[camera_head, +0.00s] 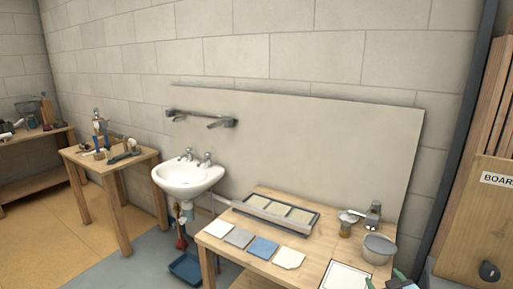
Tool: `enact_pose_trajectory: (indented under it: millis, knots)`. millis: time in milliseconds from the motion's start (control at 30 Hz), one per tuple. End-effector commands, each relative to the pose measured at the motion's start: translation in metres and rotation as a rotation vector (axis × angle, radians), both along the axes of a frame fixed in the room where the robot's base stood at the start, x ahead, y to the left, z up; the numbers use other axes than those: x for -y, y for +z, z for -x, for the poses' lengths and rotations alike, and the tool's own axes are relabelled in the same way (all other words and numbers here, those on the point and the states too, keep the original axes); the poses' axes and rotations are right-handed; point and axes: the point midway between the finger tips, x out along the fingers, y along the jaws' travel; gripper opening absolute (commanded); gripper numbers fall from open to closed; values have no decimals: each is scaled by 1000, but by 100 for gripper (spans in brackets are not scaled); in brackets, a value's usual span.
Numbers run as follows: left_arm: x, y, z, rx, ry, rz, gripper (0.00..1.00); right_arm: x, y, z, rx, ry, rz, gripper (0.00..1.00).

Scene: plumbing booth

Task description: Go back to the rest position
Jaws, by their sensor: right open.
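Only the tip of my right gripper (390,282) shows, at the bottom right edge of the head view. Its green-marked fingers are apart and it looks empty, over the front right part of the wooden table (226,252), beside a white dark-edged sheet (345,276). The rest of the right arm is cut off by the frame. My left gripper is not in view.
On the table are a tile tray (253,214), several loose tiles (263,248), a grey tub (379,248) and a metal tap (373,214). A white washbasin (188,178) hangs on the wall. A smaller tool table (82,158) stands left. A wooden board rack (470,235) stands right.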

Motion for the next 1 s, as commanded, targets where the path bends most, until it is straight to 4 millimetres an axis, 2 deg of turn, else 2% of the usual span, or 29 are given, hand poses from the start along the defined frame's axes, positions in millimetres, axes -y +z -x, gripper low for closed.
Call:
enact_pose_trajectory:
  millis: [33, 167, 267, 400, 500, 633, 800, 900, 1000]
  knots:
    - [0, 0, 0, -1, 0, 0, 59, -8, -14, 13, -19, 10, -9, 67]
    - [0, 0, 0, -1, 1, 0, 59, -28, -49, 49, -70, 35, -33, 67]
    - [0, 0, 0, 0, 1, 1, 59, -47, -79, 86, -120, 54, -59, 67]
    - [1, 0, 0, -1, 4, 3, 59, -78, -121, 154, -203, 81, -107, 67]
    - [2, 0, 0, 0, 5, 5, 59, -98, -143, 207, -263, 94, -146, 67]
    - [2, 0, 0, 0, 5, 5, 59, -123, -162, 275, -340, 102, -198, 67]
    - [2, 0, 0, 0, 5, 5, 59, -148, -171, 357, -431, 98, -263, 67]
    - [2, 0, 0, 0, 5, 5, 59, -158, -170, 391, -470, 91, -292, 67]
    - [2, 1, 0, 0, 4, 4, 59, -163, -168, 414, -496, 85, -310, 67]
